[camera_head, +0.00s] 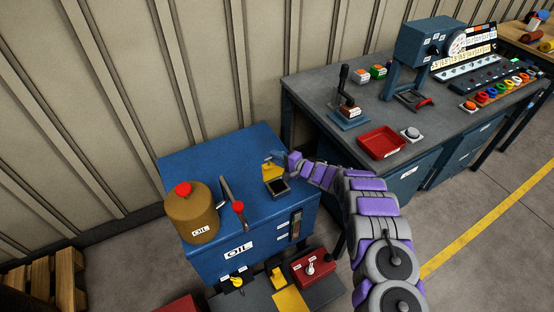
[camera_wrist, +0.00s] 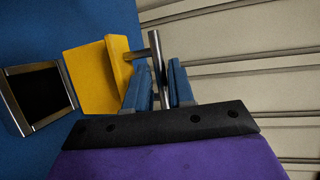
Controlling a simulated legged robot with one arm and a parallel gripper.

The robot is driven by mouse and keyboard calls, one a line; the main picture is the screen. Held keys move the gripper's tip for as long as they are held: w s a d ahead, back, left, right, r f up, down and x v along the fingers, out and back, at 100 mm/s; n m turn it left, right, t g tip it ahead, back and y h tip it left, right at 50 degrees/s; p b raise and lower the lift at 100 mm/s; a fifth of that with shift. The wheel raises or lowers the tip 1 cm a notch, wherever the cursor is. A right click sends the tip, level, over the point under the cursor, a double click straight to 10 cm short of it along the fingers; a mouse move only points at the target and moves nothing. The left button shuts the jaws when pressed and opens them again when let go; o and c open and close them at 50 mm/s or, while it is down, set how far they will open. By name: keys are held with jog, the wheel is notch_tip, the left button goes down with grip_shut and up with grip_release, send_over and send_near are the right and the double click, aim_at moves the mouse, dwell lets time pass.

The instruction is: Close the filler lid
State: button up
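The yellow filler lid (camera_head: 272,171) stands raised at the back edge of the square filler opening (camera_head: 278,186) on top of the blue oil tank (camera_head: 215,155). In the wrist view the lid (camera_wrist: 95,75) is beside the dark, metal-rimmed opening (camera_wrist: 37,95), which is uncovered. A metal bar handle (camera_wrist: 157,70) sticks out from the lid. My gripper (camera_wrist: 158,85) is behind the lid, with its two blue fingers on either side of the bar. A narrow gap shows between the fingers, so they look open around the bar. In the head view my gripper (camera_head: 279,157) is small and partly hidden.
A brown oil can (camera_head: 192,215) with a red cap and a red-knobbed lever (camera_head: 238,207) stand left of the opening on the tank. The grey workbench (camera_head: 360,110) with a red tray (camera_head: 381,142) is to the right. The corrugated wall is behind.

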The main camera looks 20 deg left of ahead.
grip_shut()
jog(key=shift+f, duration=0.1)
dwell(0.5)
